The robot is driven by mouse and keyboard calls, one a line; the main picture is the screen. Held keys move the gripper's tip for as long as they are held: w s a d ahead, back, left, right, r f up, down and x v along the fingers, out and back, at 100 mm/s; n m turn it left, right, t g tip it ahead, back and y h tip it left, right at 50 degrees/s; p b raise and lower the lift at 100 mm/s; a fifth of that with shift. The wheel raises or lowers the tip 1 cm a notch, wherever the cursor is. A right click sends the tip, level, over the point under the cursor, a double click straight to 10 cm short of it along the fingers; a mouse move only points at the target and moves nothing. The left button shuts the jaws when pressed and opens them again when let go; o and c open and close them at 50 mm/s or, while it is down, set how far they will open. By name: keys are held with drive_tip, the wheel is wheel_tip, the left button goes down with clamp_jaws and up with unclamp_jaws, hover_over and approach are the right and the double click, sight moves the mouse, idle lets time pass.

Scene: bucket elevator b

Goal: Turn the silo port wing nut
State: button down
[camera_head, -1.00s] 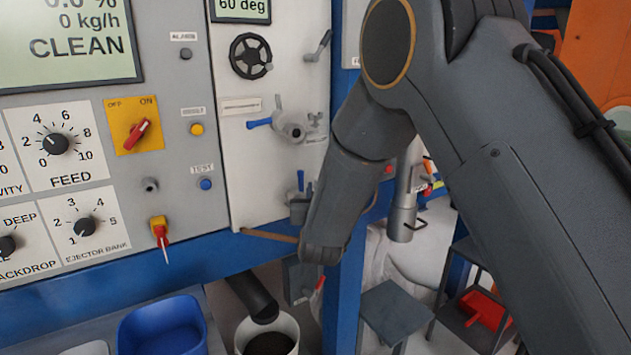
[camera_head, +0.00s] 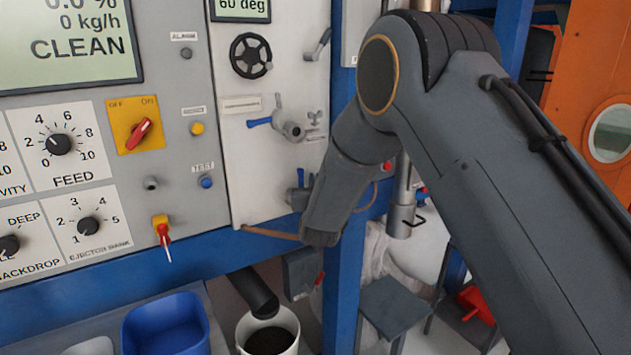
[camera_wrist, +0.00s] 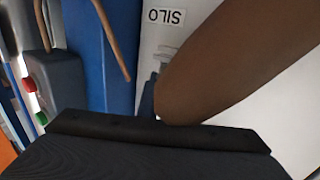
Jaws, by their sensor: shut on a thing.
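The silo port wing nut (camera_head: 300,180) appears as blue upright parts low on the white panel, just left of my arm in the head view. In the wrist view a small blue piece (camera_wrist: 147,100), seemingly part of it, shows by a grey fitting near the upside-down SILO label (camera_wrist: 166,17). My gripper (camera_wrist: 160,140) shows as a black body across the bottom of the wrist view; it is shut on the nut. Its fingertips and the grip are hidden. A large dark brown rounded shape covers the right of that view; I cannot tell what it is.
A blue-handled valve (camera_head: 288,128) and a black handwheel (camera_head: 250,56) sit higher on the panel. A copper-coloured tube (camera_head: 270,233) runs along its lower edge. A blue post (camera_head: 345,290) stands close behind my arm. A white bucket (camera_head: 262,345) stands below.

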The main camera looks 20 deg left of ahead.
drive_tip(key=shift+w, duration=0.1)
drive_tip(key=shift+n+g+y+b, duration=0.4)
drive_tip(key=shift+n+y+b, duration=0.3)
drive_tip(key=shift+b, duration=0.45)
drive_tip(key=n+g+y+b, duration=0.1)
drive_tip(key=n+y+b, duration=0.1)
drive_tip(key=y+b, duration=0.1)
drive_tip(key=shift+g, duration=0.4)
drive_tip(key=c, duration=2.2)
unclamp_jaws()
drive_tip(key=shift+s, duration=0.2)
drive_tip(key=b+v, duration=0.1)
drive_tip(key=v, duration=0.6)
drive_tip(key=shift+s+d+b, duration=0.2)
drive_tip(key=shift+d+b, duration=0.1)
